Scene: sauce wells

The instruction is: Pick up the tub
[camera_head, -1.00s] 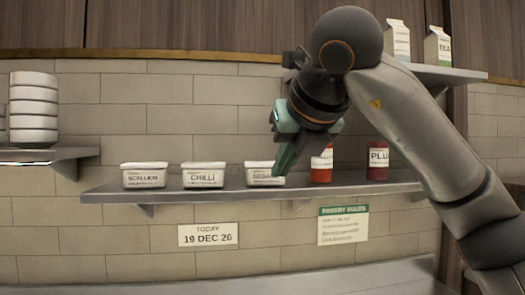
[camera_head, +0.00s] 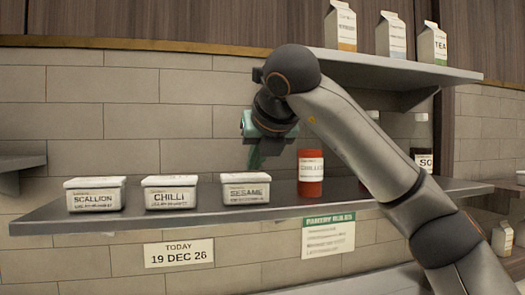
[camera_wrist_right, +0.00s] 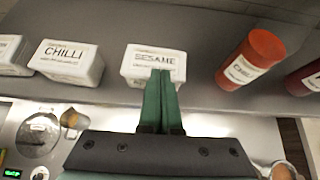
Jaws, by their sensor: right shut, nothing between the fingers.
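Three white lidded tubs stand in a row on the grey wall shelf (camera_head: 300,203): the scallion tub (camera_head: 95,195), the chilli tub (camera_head: 176,193) and the sesame tub (camera_head: 246,189). My right gripper (camera_head: 254,158) is shut and empty, above and close to the sesame tub in the head view. In the right wrist view the shut green fingers (camera_wrist_right: 164,100) overlap the lower part of the sesame tub (camera_wrist_right: 145,62). I cannot tell whether they touch it. The chilli tub (camera_wrist_right: 67,62) is left of it there. My left gripper is not in view.
A red chilli bottle (camera_head: 310,174) stands right of the sesame tub, with more bottles behind my right arm. An upper shelf (camera_head: 395,66) holds several cartons. A date sign (camera_head: 179,252) and a rules notice (camera_head: 328,235) hang below the shelf.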

